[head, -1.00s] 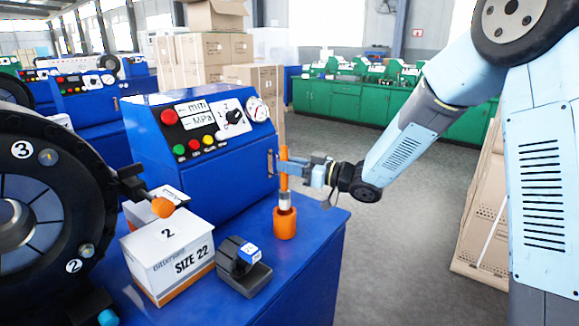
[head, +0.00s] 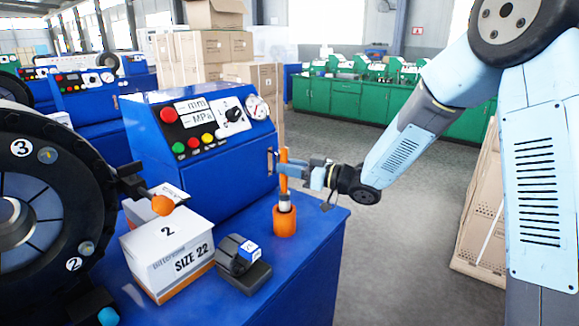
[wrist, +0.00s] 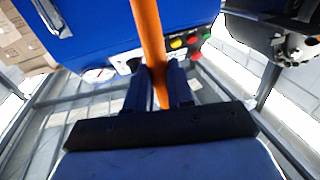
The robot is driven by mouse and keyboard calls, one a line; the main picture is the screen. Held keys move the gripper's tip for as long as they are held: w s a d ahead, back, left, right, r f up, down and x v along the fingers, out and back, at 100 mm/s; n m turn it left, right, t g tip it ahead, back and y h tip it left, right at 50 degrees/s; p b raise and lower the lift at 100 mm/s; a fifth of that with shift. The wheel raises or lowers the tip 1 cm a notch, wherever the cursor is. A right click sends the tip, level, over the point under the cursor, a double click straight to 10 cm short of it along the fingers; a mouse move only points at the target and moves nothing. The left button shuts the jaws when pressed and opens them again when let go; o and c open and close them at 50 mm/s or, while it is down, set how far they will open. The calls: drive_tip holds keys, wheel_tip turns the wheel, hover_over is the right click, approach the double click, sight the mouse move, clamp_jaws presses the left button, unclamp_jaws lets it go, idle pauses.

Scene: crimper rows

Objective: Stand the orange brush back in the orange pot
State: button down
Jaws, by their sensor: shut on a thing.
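The orange brush (head: 284,170) stands upright with its lower end, a pale ferrule with dark bristles, at the mouth of the orange pot (head: 284,223). The bristle end is partly hidden by the pot's rim, so it is in or just at the opening. The pot stands on the blue bench top near its right edge. My gripper (head: 283,168) is shut on the brush's handle, coming from the right above the pot. In the wrist view the orange handle (wrist: 148,35) runs between my two dark fingers (wrist: 159,88).
A white "SIZE 22" box (head: 168,250) and a black holder with a blue label (head: 243,264) stand left of the pot. The blue control panel (head: 205,150) rises behind. A large black crimper head (head: 45,200) is at far left.

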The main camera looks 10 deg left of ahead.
drive_tip(key=shift+f, duration=3.4)
drive_tip(key=c, duration=0.9)
unclamp_jaws()
drive_tip(key=s+d, duration=0.2)
drive_tip(key=d, duration=1.1)
drive_tip(key=shift+d+f, duration=0.3)
drive_tip(key=shift+d, duration=0.05)
